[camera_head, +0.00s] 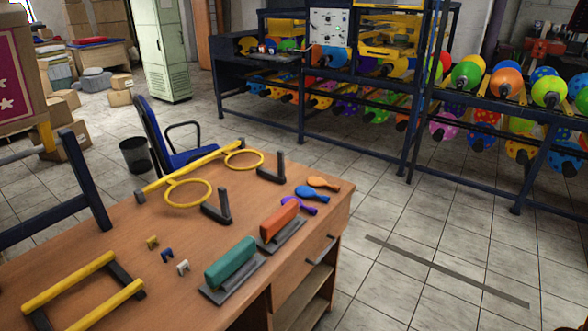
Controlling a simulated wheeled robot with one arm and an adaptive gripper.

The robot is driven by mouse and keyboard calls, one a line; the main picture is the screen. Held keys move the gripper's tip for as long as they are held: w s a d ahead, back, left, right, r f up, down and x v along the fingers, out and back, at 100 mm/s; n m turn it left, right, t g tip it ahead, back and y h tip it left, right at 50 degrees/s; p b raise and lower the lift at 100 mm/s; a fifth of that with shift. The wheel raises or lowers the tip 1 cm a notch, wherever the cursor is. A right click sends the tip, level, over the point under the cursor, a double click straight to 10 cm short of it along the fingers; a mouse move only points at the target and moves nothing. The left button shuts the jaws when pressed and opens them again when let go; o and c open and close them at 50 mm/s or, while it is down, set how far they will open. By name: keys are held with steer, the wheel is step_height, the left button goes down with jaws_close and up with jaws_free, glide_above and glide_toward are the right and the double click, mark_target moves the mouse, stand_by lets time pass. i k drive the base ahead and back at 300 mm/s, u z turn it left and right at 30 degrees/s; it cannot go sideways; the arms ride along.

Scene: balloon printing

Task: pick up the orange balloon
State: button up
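A small, flat orange balloon (323,184) lies on the brown wooden desk (120,225), near its far right corner. My gripper is not in view.
An orange-red block (279,220) and a green block (230,262) on grey bases stand near the desk's right edge. Yellow rings (188,193) on a bar lie left of the balloons. Racks with inflated balloons (506,82) stand behind. Tiled floor (420,240) right of the desk is open.

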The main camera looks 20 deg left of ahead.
mark_target(323, 183)
steer(key=u, duration=0.85)
steer(key=i, duration=1.15)
steer(key=u, duration=1.2)
steer(key=i, duration=0.15)
